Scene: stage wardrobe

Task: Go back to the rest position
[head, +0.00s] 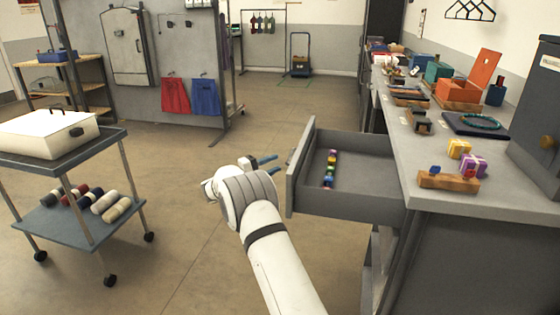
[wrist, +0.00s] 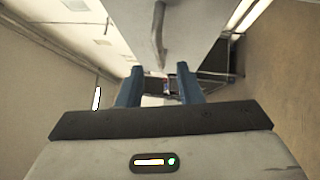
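My gripper (head: 273,164) is at the end of my white arm, just left of the open grey drawer's front (head: 301,175). Its two blue fingers are apart with nothing held between them. In the wrist view my gripper (wrist: 160,88) also shows a gap between the fingers. A grey panel with a curved handle (wrist: 158,35) lies ahead of the fingertips there, apart from them. The drawer is pulled out from under the counter and holds a row of small coloured pieces (head: 330,168).
The long counter (head: 440,185) on the right carries boxes, a wooden block and small items. A trolley (head: 75,215) with a white case (head: 48,133) stands at the left. A grey partition (head: 190,60) is behind. Floor between trolley and drawer is clear.

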